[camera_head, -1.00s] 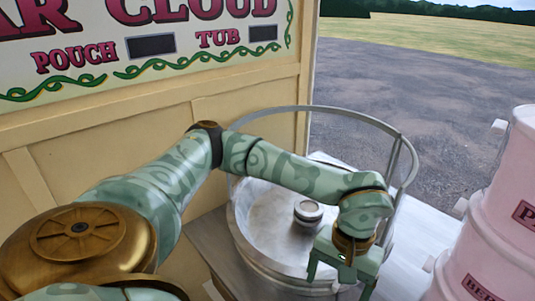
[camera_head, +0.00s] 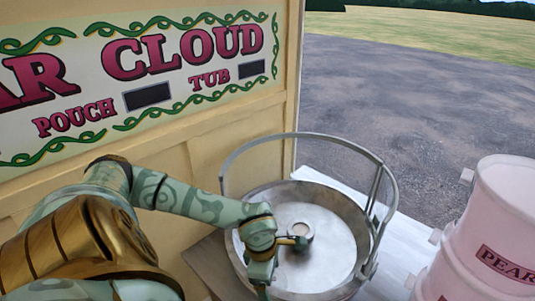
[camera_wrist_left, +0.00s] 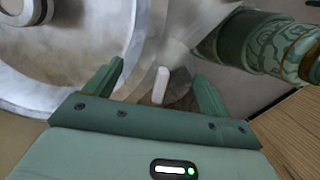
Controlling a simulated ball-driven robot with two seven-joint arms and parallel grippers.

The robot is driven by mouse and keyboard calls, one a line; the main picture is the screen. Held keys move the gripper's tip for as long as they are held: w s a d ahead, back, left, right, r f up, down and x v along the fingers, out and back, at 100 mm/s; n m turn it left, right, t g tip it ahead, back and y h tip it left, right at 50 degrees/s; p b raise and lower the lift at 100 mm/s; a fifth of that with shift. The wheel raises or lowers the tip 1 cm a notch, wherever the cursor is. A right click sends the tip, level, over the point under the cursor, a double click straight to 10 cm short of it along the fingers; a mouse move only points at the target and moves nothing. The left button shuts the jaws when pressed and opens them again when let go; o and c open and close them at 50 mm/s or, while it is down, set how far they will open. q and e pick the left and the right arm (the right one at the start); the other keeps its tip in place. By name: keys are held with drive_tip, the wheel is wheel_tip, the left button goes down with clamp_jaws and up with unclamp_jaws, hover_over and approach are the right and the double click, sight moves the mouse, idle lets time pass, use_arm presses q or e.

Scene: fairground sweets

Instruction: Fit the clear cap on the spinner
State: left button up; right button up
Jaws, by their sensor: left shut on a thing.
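The spinner (camera_head: 301,231) is a small round metal head in the middle of the steel bowl (camera_head: 335,285); it also shows at the top left of the left wrist view (camera_wrist_left: 27,10). My left gripper (camera_head: 263,290) is at the near left rim of the bowl, and its lower end is cut off in the head view. In the left wrist view its two green fingers (camera_wrist_left: 158,82) stand apart, shut on a see-through thing, the clear cap (camera_wrist_left: 172,62), whose outline is faint. The spinner is apart from the fingers. My right gripper is not in view.
A raised metal hoop (camera_head: 340,142) stands over the bowl's far side. A pink tub (camera_head: 490,235) is at the right. A cream sign panel (camera_head: 190,135) rises behind on the left. A pale counter (camera_head: 390,245) lies right of the bowl.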

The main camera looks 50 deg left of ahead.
use_arm(q)
drive_tip(key=w+a+f+b, duration=0.1)
drive_tip(key=w+a+b, duration=0.2)
drive_tip(key=w+b, duration=0.2)
drive_tip(key=w+a+f+b, duration=0.1)
drive_tip(key=w+a+b, duration=0.3)
drive_tip(key=w, duration=0.6)
drive_tip(key=w+a+f+b, duration=0.1)
drive_tip(key=w+a+b, duration=0.3)
drive_tip(key=w+b, duration=0.2)
drive_tip(key=shift+w+a+f+b, duration=0.1)
drive_tip(key=shift+w+f+b, duration=0.05)
drive_tip(key=shift+w, duration=0.45)
drive_tip(key=shift+w+a+f+b, duration=0.1)
drive_tip(key=shift+w+f+b, duration=0.05)
drive_tip(key=shift+w, duration=0.45)
drive_tip(key=shift+w+a+f+b, duration=0.15)
drive_tip(key=shift+w+f+b, duration=0.1)
drive_tip(key=shift+f+b, duration=0.7)
drive_tip(key=shift+f, duration=0.55)
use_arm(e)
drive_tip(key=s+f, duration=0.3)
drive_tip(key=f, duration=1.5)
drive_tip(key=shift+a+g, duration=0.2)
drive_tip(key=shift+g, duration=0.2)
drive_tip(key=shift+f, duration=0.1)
use_arm(q)
drive_tip(key=shift+r, duration=0.1)
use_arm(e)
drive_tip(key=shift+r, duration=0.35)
